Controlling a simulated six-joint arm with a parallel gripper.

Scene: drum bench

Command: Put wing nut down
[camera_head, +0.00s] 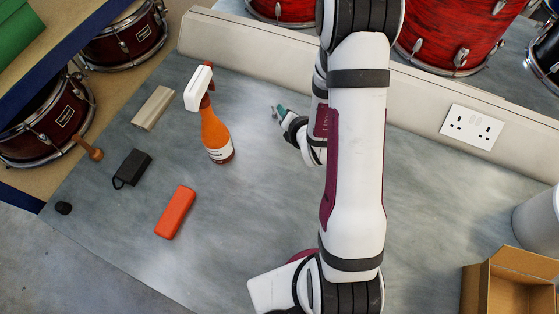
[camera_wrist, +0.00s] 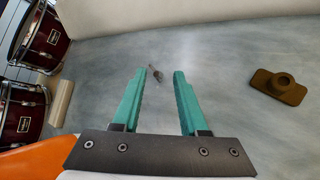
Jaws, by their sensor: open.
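A small grey metal piece, which looks like the wing nut (camera_wrist: 155,73), lies on the grey bench top in the wrist view. It is just beyond the gap between my fingertips and apart from both. My gripper (camera_wrist: 159,72) has teal fingers spread apart with nothing between them. In the head view the small grey piece (camera_head: 274,113) shows beside the teal fingertips of my gripper (camera_head: 281,110), close to the bench. It is too small there to tell its shape.
A brown plate with a raised round hub (camera_wrist: 278,86) lies right of my gripper. The orange spray bottle (camera_head: 215,135) stands left. A beige block (camera_head: 153,107), black box (camera_head: 132,168) and red case (camera_head: 175,212) lie further left. A cardboard box (camera_head: 510,285) is front right.

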